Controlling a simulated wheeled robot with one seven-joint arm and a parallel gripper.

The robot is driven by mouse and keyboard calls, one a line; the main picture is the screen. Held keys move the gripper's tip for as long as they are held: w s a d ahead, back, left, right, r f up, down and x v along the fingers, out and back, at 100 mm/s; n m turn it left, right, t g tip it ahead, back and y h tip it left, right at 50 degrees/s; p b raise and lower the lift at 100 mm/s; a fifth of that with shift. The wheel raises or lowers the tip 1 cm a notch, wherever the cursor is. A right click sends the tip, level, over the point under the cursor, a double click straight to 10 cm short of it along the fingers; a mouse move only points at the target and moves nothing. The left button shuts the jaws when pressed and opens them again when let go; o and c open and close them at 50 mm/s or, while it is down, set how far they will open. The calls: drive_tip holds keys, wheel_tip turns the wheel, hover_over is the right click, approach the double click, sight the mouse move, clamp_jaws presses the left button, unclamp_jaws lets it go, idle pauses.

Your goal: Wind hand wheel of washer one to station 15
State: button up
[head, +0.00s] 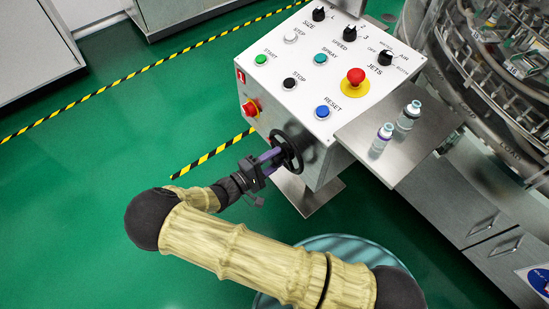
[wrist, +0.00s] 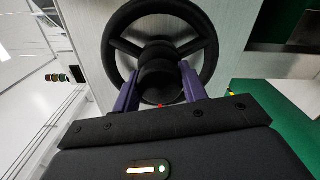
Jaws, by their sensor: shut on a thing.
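The black hand wheel (head: 287,150) is on the side of the white control box, low at its lower edge. In the wrist view the wheel (wrist: 208,40) shows its round rim and spokes in front of a pale panel. My gripper (head: 271,155) has purple fingers, which also show in the wrist view (wrist: 160,85).
The control box (head: 300,85) carries knobs, push buttons and a red stop button (head: 356,76). A metal shelf (head: 400,135) beside it holds two small bottles (head: 383,138). Green floor with yellow-black tape (head: 120,85) is open at the left.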

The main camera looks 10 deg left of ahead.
idle(0.4)
drive_tip(key=o, duration=1.4)
drive_tip(key=shift+c, duration=0.2)
drive_tip(key=shift+s+a, duration=0.1)
drive_tip(key=shift+a, duration=0.05)
drive_tip(key=v, duration=1.7)
drive_tip(key=shift+p, duration=0.45)
drive_tip(key=shift+s, duration=0.1)
